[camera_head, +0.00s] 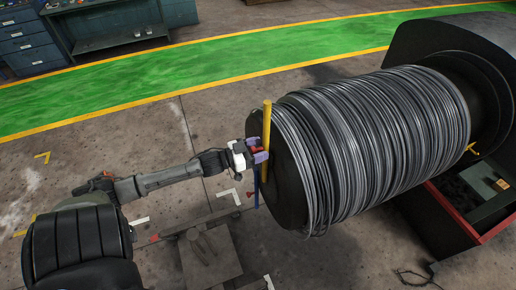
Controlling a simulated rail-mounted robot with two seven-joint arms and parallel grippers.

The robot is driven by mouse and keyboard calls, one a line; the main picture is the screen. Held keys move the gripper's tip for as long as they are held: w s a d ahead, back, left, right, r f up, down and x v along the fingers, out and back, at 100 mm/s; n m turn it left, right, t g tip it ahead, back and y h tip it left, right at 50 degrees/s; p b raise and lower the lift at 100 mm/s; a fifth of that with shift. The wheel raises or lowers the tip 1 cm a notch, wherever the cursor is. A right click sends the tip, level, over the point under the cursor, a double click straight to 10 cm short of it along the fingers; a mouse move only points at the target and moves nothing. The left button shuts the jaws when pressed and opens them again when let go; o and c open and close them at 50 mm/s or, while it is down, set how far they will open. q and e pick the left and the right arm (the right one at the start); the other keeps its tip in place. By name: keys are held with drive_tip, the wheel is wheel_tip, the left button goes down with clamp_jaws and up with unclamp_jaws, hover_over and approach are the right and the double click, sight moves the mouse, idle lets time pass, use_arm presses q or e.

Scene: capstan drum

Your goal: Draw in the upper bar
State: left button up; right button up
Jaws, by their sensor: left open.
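The upper bar (267,125) is a yellow upright rod at the left end of the capstan drum, which is wound with grey wire (375,145). A blue bar (257,188) hangs lower, just below my gripper. My left gripper (261,152) is open at the lower part of the yellow bar, with purple and red parts showing at its fingers. The yellow bar passes across the fingers; I cannot tell if they touch it. My right gripper is not in view.
The drum's dark end disc (275,185) stands close to the right of my gripper. A machine base with a red edge (492,233) is at the lower right. A grey pedestal (210,258) stands at the lower middle. The green floor lane (180,82) behind is clear.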

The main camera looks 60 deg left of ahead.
use_arm(q)
drive_tip(key=shift+c, duration=0.4)
clamp_jaws()
wheel_tip(320, 180, down, 19)
drive_tip(key=b, duration=0.9)
drive_tip(key=shift+r, duration=0.2)
drive_tip(key=shift+s+f, duration=0.1)
drive_tip(key=shift+c, duration=1.7)
unclamp_jaws()
drive_tip(key=shift+a, duration=0.1)
drive_tip(key=o, duration=0.3)
drive_tip(key=shift+o, duration=0.6)
